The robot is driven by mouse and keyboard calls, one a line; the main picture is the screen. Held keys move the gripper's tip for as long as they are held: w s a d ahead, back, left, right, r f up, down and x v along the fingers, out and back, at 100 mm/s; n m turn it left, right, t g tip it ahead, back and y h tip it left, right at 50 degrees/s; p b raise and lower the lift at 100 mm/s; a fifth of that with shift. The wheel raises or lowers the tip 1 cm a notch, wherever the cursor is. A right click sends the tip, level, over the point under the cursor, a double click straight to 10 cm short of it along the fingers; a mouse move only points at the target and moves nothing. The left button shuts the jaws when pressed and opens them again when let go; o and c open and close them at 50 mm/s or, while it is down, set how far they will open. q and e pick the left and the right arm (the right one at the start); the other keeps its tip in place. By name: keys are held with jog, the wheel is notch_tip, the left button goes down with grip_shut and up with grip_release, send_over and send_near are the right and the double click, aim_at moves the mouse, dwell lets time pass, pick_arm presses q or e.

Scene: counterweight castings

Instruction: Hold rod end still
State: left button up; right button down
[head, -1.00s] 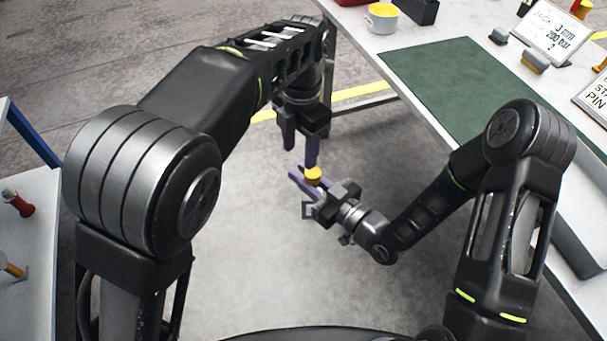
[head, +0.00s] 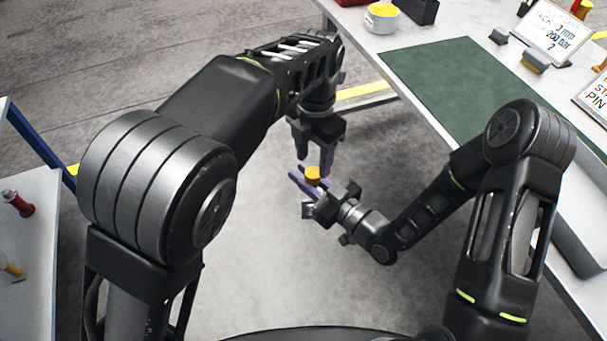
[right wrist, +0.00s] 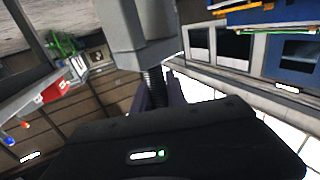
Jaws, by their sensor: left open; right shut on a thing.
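A small orange-yellow piece (head: 312,174), seemingly the rod end, sits at the purple fingers of my right gripper (head: 304,182), low in the middle of the head view. My right gripper is shut on it. My left gripper (head: 314,156) is open, pointing down just above and behind the piece; I cannot tell whether a finger touches it. In the right wrist view a dark threaded shank (right wrist: 153,84) stands between the purple fingers, below a large grey shape I cannot identify. The orange-yellow piece does not show clearly there.
A white table (head: 366,50) with a green mat (head: 455,92) is at the right, holding a yellow-filled pot (head: 381,18) and signs (head: 556,34). Another table (head: 36,235) with a red-and-black part (head: 18,203) is at the left. Open floor lies below my grippers.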

aim_at(313, 172)
pick_arm(q)
jog(key=shift+f, duration=2.1)
grip_shut()
